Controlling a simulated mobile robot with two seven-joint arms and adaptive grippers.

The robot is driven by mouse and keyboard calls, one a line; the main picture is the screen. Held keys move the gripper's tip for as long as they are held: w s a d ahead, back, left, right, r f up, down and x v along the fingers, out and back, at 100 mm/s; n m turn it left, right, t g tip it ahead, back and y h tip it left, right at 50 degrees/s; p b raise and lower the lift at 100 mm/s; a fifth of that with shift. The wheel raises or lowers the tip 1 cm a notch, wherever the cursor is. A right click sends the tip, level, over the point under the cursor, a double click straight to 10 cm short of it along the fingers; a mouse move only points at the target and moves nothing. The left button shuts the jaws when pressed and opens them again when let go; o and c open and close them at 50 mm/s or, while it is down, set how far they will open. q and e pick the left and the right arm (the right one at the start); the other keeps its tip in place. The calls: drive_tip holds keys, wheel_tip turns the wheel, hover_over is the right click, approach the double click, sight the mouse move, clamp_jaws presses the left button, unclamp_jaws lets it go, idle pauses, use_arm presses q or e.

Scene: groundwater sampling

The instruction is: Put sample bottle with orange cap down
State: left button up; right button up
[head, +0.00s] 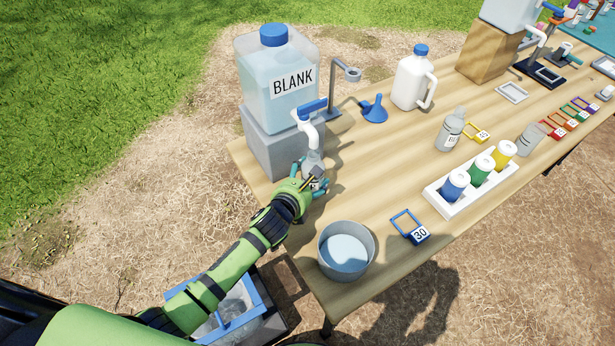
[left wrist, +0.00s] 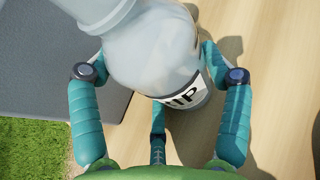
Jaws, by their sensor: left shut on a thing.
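My left gripper (head: 314,184) is shut around a translucent grey sample bottle (head: 313,160), just below the white spout (head: 308,130) of the BLANK water container (head: 278,80). In the left wrist view, the bottle (left wrist: 150,55) sits between the teal fingers of the gripper (left wrist: 160,85), with part of a white label showing. The bottle's top runs to the upper picture edge, and I see no orange cap on it. I cannot tell whether its base touches the table. My right gripper is not in view.
The container stands on a grey block (head: 275,148). A metal bucket (head: 323,262), a blue frame tagged 30 (head: 419,236) and a white rack (head: 437,200) with three capped bottles are nearer. A funnel (head: 374,110) and jug (head: 410,85) stand behind. The table middle (head: 375,165) is clear.

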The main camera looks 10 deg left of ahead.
use_arm(q)
drive_tip(key=o, duration=1.3)
drive_tip(key=shift+f, duration=0.1)
drive_tip(key=shift+s+r, duration=0.1)
drive_tip(key=shift+r, duration=0.1)
drive_tip(key=v, duration=1.1)
drive_tip(key=shift+s+r+p, duration=0.2)
drive_tip(key=shift+s+p, duration=0.15)
